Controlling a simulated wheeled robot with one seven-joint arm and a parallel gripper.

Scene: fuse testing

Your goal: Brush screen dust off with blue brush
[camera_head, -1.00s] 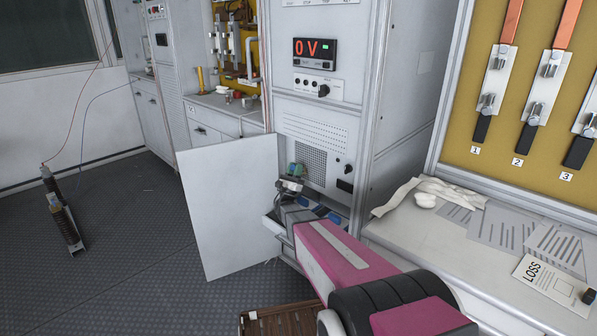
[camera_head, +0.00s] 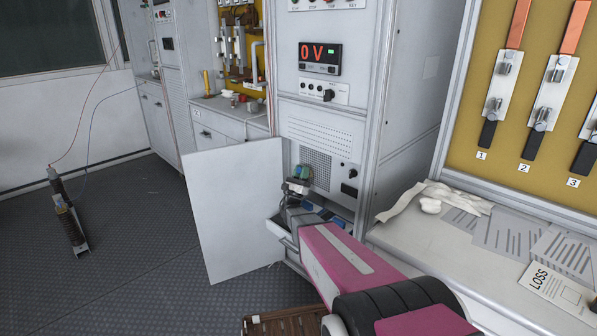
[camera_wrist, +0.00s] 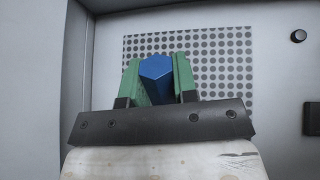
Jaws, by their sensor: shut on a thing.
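The perforated screen (camera_head: 317,166) is a dotted grey panel on the front of the tall cabinet, below the slotted vent. It fills the middle of the wrist view (camera_wrist: 215,65) as rows of dark holes. My gripper (camera_head: 300,172) is in front of the screen's lower left part. In the wrist view its green fingers (camera_wrist: 158,80) are shut on a blue six-sided piece, the blue brush (camera_wrist: 157,68). I cannot make out dust.
A white open door panel (camera_head: 232,208) stands left of my gripper. The cabinet has a red "0 V" display (camera_head: 320,57) above and a knob (camera_head: 353,173) right of the screen. A bench (camera_head: 420,240) with a white cloth (camera_head: 430,200) is to the right.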

